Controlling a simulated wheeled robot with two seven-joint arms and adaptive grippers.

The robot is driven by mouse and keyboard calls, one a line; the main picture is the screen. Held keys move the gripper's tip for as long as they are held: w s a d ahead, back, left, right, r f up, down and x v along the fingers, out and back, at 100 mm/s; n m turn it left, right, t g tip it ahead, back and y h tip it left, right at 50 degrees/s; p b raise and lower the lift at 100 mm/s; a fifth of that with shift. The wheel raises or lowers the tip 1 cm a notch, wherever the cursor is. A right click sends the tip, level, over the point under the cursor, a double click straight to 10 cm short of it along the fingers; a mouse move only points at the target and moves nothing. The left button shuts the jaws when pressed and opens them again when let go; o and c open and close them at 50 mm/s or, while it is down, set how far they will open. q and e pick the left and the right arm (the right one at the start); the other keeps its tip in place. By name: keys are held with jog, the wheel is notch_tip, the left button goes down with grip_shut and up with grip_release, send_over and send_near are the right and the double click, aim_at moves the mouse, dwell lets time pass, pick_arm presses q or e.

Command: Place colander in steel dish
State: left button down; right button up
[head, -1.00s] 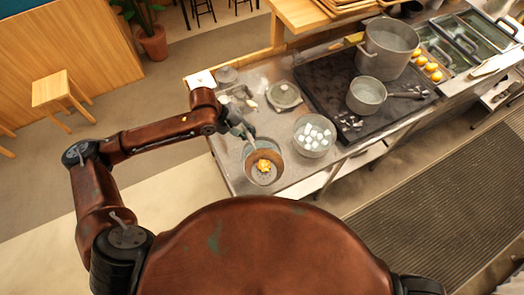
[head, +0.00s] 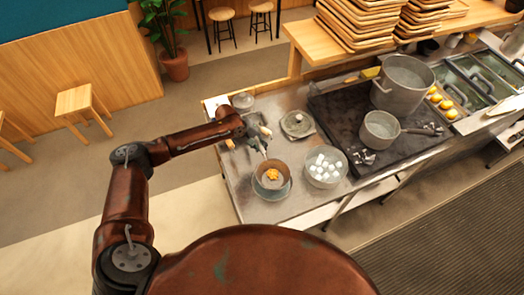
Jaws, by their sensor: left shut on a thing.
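The colander (head: 272,168), a round brownish strainer with orange pieces in it, is at the left end of the steel counter. A round grey steel dish (head: 273,197) lies under it, with its rim showing around the colander's lower side. From above I cannot tell whether the colander rests in the dish or hangs just over it. My left gripper (head: 259,146) comes in from the upper left and is shut on the colander's handle; its fingertips are small and partly hidden. My right gripper is out of view.
A bowl of white cubes (head: 325,168) stands close to the dish's right. A dark stove (head: 345,120) carries a big pot (head: 403,84) and a saucepan (head: 380,129). The counter's front edge is near the dish.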

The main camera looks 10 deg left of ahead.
pick_arm(q)
jog(key=f, duration=0.3)
jog(key=shift+w+f+p, duration=0.2)
jog(key=shift+w+p, duration=0.05)
jog(key=shift+p, duration=0.05)
jog(key=shift+f, duration=0.2)
jog(key=c, duration=1.9)
grip_release()
jog(key=shift+r, duration=0.1)
jog(key=b+v, duration=0.1)
jog(key=v, duration=1.1)
jog(key=shift+r, duration=0.1)
